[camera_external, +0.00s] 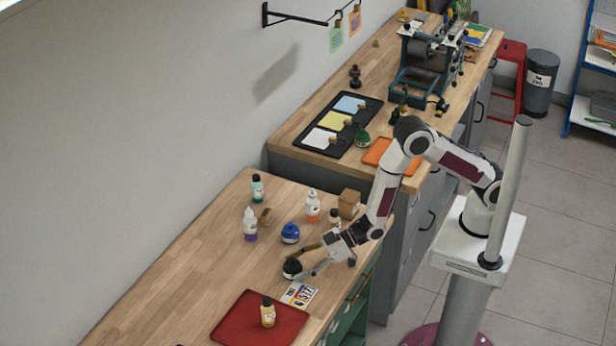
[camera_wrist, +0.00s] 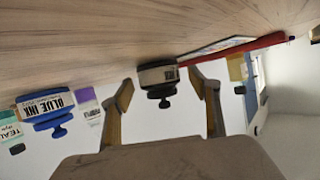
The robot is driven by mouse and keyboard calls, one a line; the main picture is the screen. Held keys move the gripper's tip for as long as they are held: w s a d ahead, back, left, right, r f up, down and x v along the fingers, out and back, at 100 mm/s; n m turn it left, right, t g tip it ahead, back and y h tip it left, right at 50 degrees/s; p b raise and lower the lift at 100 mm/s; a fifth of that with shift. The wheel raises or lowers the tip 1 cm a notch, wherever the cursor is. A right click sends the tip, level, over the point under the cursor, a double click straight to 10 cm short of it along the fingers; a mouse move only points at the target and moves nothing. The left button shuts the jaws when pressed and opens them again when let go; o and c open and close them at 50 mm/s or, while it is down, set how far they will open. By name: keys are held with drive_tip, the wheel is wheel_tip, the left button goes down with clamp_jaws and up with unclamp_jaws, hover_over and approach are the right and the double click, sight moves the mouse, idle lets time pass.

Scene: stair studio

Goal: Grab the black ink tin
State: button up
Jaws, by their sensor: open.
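The black ink tin (camera_external: 291,268) stands on the wooden counter, with a dark body and a knob on its lid. In the wrist view, which is upside down, the tin (camera_wrist: 157,77) shows a pale label and sits between the fingertips, with a gap on each side. My gripper (camera_external: 301,262) is open and low over the counter, its fingers reaching toward the tin from the right. In the wrist view both fingers of my gripper (camera_wrist: 161,84) are spread and empty. Whether the fingertips reach past the tin's sides is hard to tell.
A blue ink tin (camera_external: 290,233) stands close behind the gripper, near a purple-labelled bottle (camera_external: 250,226) and an orange-labelled bottle (camera_external: 313,207). The counter left is clear.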

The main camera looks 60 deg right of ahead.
sight(297, 263)
drive_tip(key=c, duration=1.5)
drive_tip(key=shift+r, duration=0.25)
drive_tip(key=shift+r, duration=4.85)
